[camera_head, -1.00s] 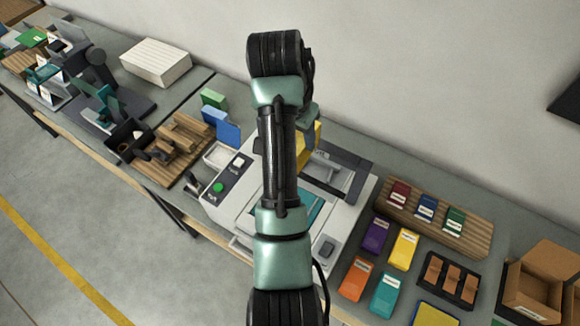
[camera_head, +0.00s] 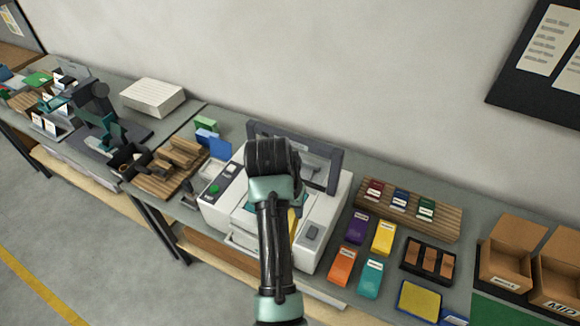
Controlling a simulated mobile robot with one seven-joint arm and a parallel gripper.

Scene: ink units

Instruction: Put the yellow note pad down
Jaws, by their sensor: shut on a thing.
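A sliver of the yellow note pad (camera_head: 292,226) shows just right of my forearm, over the front of the white machine. The rest of the pad is hidden behind my arm. My gripper (camera_head: 298,205) is mostly hidden behind my arm links and is shut on the pad. I cannot tell whether the pad touches the machine beneath it.
The white machine (camera_head: 327,232) has a dark raised frame (camera_head: 335,172) at its back. Coloured packs, including a yellow pack (camera_head: 383,238), lie to its right. A yellow pad in a dark-rimmed tray (camera_head: 420,300) and cardboard boxes (camera_head: 503,258) stand further right. Wooden blocks (camera_head: 172,165) lie left.

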